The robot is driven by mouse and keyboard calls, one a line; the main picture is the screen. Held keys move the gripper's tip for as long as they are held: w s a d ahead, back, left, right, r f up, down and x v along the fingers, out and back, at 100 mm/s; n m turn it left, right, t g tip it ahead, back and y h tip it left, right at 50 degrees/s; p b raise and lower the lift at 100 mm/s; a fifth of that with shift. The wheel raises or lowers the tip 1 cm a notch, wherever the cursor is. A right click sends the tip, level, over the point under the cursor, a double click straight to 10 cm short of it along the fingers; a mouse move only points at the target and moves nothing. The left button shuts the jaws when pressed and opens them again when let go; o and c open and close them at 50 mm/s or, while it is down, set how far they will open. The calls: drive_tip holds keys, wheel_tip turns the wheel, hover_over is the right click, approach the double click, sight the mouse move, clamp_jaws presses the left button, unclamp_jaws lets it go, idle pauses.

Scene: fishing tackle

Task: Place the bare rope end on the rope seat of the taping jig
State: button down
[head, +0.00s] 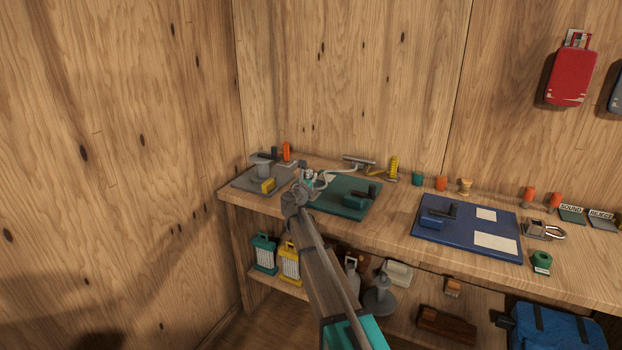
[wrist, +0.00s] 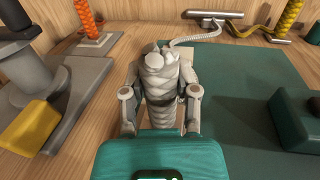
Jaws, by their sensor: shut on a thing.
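My gripper (head: 308,178) is over the left edge of the green mat (head: 350,207). In the wrist view my gripper (wrist: 165,60) is shut, its tip turned away from the camera. A pale rope (wrist: 185,40) runs from just beyond the fingertips to a grey metal bar (wrist: 217,16) at the back. The held rope end itself is mostly hidden by the fingers. No part is clearly recognisable as the taping jig's rope seat. A grey plate (wrist: 84,85) carrying a grey post and a yellow block (wrist: 30,124) lies to the left.
A green block with a dark handle (head: 356,199) stands on the green mat, right of my gripper. An orange coil (wrist: 87,19) stands on a grey base behind left. A yellow coil (head: 394,168) stands behind right. A blue mat (head: 470,243) lies farther right.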

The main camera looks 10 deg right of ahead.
drive_tip(key=shift+f, duration=0.15)
drive_tip(key=shift+c, duration=1.8)
unclamp_jaws()
drive_tip(key=shift+r, duration=0.2)
drive_tip(key=v, duration=1.2)
